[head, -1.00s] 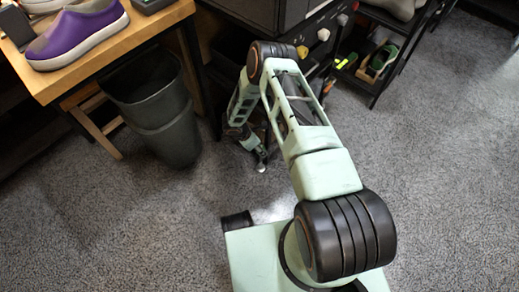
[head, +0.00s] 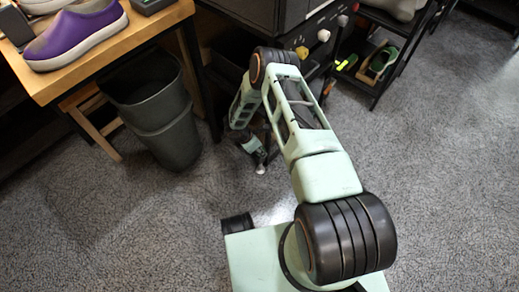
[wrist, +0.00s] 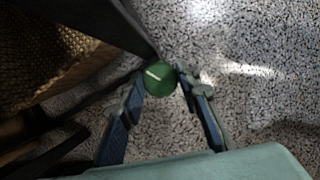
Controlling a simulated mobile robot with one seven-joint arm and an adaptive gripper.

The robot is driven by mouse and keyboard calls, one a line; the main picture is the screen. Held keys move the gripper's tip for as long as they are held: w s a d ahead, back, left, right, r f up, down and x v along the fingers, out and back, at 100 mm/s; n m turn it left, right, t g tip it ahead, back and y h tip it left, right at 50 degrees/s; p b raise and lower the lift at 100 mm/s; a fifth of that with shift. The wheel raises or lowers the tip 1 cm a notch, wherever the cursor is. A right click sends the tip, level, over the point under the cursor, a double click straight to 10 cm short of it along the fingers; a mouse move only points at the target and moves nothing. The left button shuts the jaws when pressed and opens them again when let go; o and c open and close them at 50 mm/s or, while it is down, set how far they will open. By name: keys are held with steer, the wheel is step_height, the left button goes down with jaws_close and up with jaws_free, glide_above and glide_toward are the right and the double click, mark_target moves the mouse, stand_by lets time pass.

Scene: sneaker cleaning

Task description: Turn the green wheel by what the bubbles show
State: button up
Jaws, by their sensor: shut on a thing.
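The green wheel (wrist: 158,79) is a small round knob with a pale line on its face, slanting down to the right. It sits at the end of a dark bar in the wrist view. The blue-padded fingers of my gripper (wrist: 160,83) are shut on it from both sides. In the head view my gripper (head: 259,160) is low beside the dark machine, mostly behind my arm, and the green wheel is hidden there. No bubbles can be made out in either view.
A grey bin (head: 165,125) stands left of my arm, under a wooden table (head: 45,85) with a purple shoe (head: 75,35). Speckled floor is open at right.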

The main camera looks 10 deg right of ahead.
steer(key=shift+w+f+m+g+b, duration=0.1)
steer(key=shift+f+m+g+b, duration=0.15)
steer(key=shift+m+b, duration=0.75)
steer(key=shift+r+m+g+b, duration=0.25)
steer(key=shift+m+g+b, duration=0.15)
steer(key=shift+b, duration=0.2)
steer(key=o, duration=1.2)
steer(key=shift+c, duration=0.2)
steer(key=v, duration=1.2)
steer(key=shift+a, duration=0.15)
